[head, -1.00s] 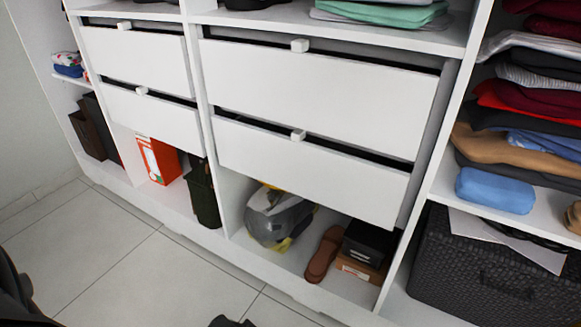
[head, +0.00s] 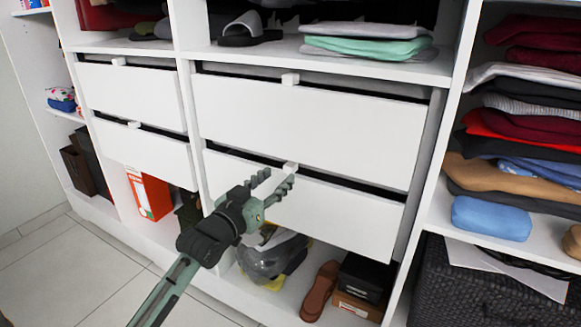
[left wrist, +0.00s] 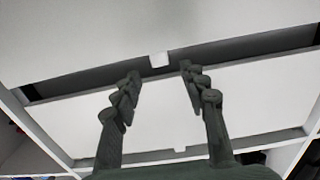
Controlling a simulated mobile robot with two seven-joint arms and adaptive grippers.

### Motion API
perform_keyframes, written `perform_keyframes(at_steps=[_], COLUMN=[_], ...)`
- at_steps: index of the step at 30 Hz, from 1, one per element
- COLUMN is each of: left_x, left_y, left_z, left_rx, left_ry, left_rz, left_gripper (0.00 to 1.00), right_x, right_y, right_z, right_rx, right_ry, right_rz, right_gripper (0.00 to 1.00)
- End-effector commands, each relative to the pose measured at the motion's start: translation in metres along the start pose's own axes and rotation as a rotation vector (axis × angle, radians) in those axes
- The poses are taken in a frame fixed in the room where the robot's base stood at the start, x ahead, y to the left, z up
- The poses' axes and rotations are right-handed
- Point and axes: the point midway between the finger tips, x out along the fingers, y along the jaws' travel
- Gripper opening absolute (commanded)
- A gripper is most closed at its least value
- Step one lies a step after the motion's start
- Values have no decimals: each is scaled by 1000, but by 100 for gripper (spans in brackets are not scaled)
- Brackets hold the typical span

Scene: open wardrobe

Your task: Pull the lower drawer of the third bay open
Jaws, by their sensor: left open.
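The lower drawer (head: 300,208) of the third bay is a white panel with a dark gap along its top edge. Its small white handle (head: 290,167) sits at the middle of that edge. My left gripper (head: 278,178) is in front of this drawer, open and empty, its fingertips close to the handle. In the left wrist view, which looks upside down, the handle (left wrist: 158,60) shows between the spread fingertips (left wrist: 160,72), and I see no contact. The upper drawer (head: 305,120) is just above. My right gripper is not in view.
A matching drawer pair (head: 148,152) is to the left. Clothes shelves (head: 515,205) are to the right. The floor (head: 85,265) in front is clear.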

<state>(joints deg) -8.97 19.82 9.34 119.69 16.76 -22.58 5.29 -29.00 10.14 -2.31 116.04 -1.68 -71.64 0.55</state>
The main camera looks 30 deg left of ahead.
Motion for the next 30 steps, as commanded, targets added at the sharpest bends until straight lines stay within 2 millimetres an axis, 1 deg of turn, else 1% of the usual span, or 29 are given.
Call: perform_keyframes(at_steps=[1, 2, 5, 12, 15, 20, 27, 30], left_x=[3, 6, 18, 57, 68, 77, 77, 77], left_y=[0, -1, -1, 0, 0, 0, 0, 0], left_z=[-5, -6, -7, -6, -6, -5, -4, -4], left_rx=[-2, -3, -3, -3, -3, -2, -2, -2], left_ry=[13, 16, 16, 13, 12, 10, 9, 9], left_rz=[1, 1, 1, 1, 0, 1, 1, 1], left_gripper=[43, 43, 43, 43, 43, 43, 43, 31], right_x=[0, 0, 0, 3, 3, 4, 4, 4], right_y=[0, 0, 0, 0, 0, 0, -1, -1], right_z=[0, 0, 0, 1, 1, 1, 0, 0], right_rx=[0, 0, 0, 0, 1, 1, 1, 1], right_ry=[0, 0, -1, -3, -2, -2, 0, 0], right_rz=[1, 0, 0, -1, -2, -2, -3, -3], right_gripper=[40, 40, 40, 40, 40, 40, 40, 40])
